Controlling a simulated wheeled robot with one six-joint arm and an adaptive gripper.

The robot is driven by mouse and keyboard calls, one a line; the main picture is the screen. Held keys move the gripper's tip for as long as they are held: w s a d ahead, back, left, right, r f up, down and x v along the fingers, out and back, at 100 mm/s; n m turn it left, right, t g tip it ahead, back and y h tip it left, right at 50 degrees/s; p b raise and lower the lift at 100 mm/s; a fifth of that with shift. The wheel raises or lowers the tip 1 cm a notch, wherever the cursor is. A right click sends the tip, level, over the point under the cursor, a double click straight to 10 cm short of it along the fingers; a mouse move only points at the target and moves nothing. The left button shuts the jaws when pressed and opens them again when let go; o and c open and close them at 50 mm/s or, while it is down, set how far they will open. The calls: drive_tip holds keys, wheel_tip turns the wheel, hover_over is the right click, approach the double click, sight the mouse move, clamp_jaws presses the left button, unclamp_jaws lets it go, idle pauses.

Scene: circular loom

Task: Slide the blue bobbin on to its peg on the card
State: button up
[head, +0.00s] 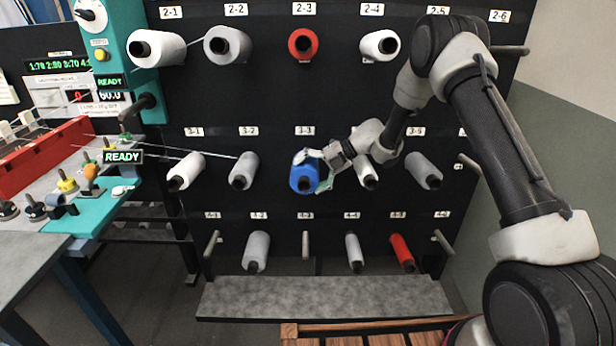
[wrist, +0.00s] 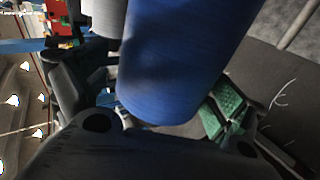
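The blue bobbin (head: 303,174) is at the 3-3 place of the black card, under the label 3-3 (head: 304,131). Its dark core end faces the head camera. My gripper (head: 318,168) reaches in from the right, with fingers above and below the bobbin, and looks shut on it. In the wrist view the blue bobbin (wrist: 178,65) fills the middle between my fingers, with a green finger pad (wrist: 222,108) close at its right side. The 3-3 peg is hidden behind the bobbin, so I cannot tell whether the bobbin is around it.
A grey bobbin (head: 243,171) is to the left and a white bobbin (head: 367,172) close to the right, partly behind my arm. A bare peg (head: 305,244) is below. A grey shelf (head: 325,297) runs along the bottom. The teal loom (head: 125,45) stands at the left.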

drive_tip(key=shift+f, duration=0.1)
drive_tip(key=shift+d, duration=0.1)
drive_tip(key=v, duration=1.2)
drive_tip(key=shift+s, duration=0.1)
